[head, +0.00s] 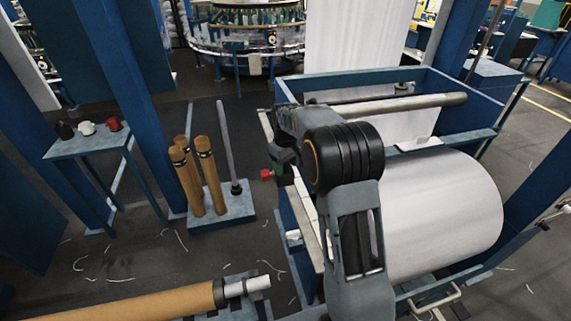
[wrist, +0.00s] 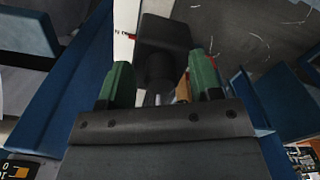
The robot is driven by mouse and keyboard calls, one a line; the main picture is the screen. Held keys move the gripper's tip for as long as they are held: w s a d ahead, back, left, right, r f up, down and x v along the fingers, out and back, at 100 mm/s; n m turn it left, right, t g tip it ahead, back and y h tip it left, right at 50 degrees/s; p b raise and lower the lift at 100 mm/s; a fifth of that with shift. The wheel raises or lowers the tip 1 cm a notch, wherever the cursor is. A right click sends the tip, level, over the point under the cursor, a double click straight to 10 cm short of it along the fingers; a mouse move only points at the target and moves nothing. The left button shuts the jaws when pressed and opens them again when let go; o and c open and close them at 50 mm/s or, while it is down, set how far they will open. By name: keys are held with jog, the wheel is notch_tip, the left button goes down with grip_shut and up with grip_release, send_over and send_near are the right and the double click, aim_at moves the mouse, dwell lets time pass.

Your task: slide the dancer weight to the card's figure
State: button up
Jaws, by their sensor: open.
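My gripper (wrist: 162,84) is open, its two green fingers apart in the wrist view. A dark block with a rounded stub (wrist: 162,42), which looks like the dancer weight, lies just beyond and between the fingertips; I cannot tell whether they touch it. A pale strip with dark marks and a small red mark (wrist: 125,35) runs beside the block. In the head view my gripper (head: 282,160) is partly hidden by my wrist, over the loom frame's left side near a pale rail (head: 306,215). The weight is not clear there. I cannot make out a card's figure.
A red knob (head: 266,175) sits close left of my gripper. The large white fabric roll (head: 445,215) is at right inside the blue frame (head: 468,88). Brown tubes (head: 208,175) stand on a base at left. A small table (head: 85,147) stands further left.

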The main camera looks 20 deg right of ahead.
notch_tip(320, 180, up, 14)
jog(key=shift+b, duration=0.3)
jog(key=shift+f, duration=0.1)
dwell(1.4)
